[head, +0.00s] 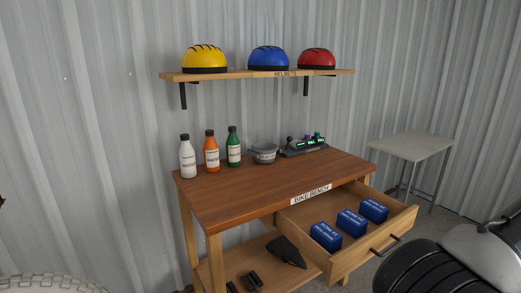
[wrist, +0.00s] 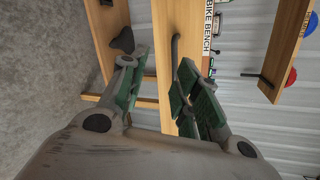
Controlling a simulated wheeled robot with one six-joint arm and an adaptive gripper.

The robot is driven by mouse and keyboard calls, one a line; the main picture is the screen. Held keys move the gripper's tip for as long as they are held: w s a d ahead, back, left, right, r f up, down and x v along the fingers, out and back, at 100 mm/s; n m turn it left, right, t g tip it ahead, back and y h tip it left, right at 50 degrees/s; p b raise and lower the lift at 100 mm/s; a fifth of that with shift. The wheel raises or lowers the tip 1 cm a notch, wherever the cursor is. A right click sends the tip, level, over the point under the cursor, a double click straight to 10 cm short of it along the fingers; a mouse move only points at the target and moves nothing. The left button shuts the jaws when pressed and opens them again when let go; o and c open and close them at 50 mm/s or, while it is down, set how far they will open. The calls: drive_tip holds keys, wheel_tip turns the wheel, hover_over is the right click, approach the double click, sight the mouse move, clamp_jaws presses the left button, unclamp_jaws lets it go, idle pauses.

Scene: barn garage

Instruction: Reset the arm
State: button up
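My gripper (wrist: 160,72) is open in the wrist view, with its two green-padded fingers apart and nothing held between them. The wooden drawer front and its dark handle (wrist: 175,50) lie beyond the fingers, the handle close to the right finger. I cannot tell whether they touch. In the head view my gripper and arm do not show. There the bench drawer (head: 345,270) stands pulled out, with its dark handle (head: 385,245) on the front. Blue boxes (head: 351,222) sit inside it in a row.
The bike bench (head: 265,195) carries three bottles (head: 211,152), a grey bowl (head: 264,153) and a dark tray (head: 304,149). A helmet shelf (head: 240,74) hangs above. A small table (head: 411,147) stands right. A black seat (head: 420,270) fills the lower right; a tyre (head: 45,285) lies lower left.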

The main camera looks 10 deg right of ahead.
drive_tip(key=s+a+r+g+y, duration=0.3)
drive_tip(key=s+a+g, duration=0.2)
drive_tip(key=a, duration=0.1)
wheel_tip(320, 180, up, 11)
drive_tip(key=s+a+n+g+h, duration=0.2)
drive_tip(key=n+g+h, duration=0.15)
drive_tip(key=g, duration=0.45)
drive_tip(key=w+a+r+n+t+h, duration=0.2)
drive_tip(key=w+a+r+n+h, duration=0.1)
drive_tip(key=a+r+n, duration=0.4)
drive_tip(key=w+a+r+n+t+h, duration=0.2)
drive_tip(key=a+r+n, duration=0.4)
drive_tip(key=r, duration=0.7)
drive_tip(key=shift+w+a+n+h, duration=0.35)
drive_tip(key=shift+w+h, duration=0.3)
drive_tip(key=shift+w, duration=0.15)
drive_tip(key=shift+r, duration=0.1)
